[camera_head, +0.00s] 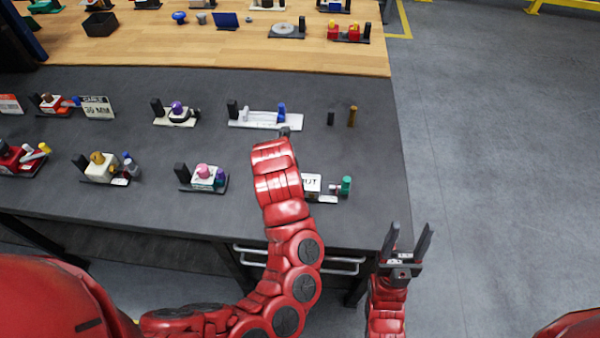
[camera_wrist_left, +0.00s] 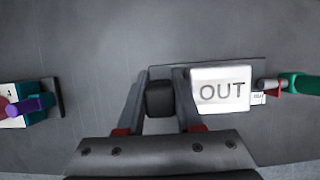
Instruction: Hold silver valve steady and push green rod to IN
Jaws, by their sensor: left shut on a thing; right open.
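The silver valve (camera_head: 311,184) is a pale block on the dark table near its front right. Its face reads OUT in the left wrist view (camera_wrist_left: 222,92). The green rod (camera_head: 346,186) sticks out at its right end and also shows in the left wrist view (camera_wrist_left: 302,84). My left gripper (camera_wrist_left: 163,80) is shut on the black block (camera_wrist_left: 160,101) at the valve's left, one finger on each side of it. In the head view, my left arm hides this grip. My right gripper (camera_head: 409,232) is open and empty, right of the rod and off the table's front right corner.
A pink-topped valve unit (camera_head: 204,177) stands left of my left arm. A blue-and-white unit (camera_head: 265,117) and two small upright pegs (camera_head: 352,116) are behind. More units stand further left. The table right of the green rod is clear.

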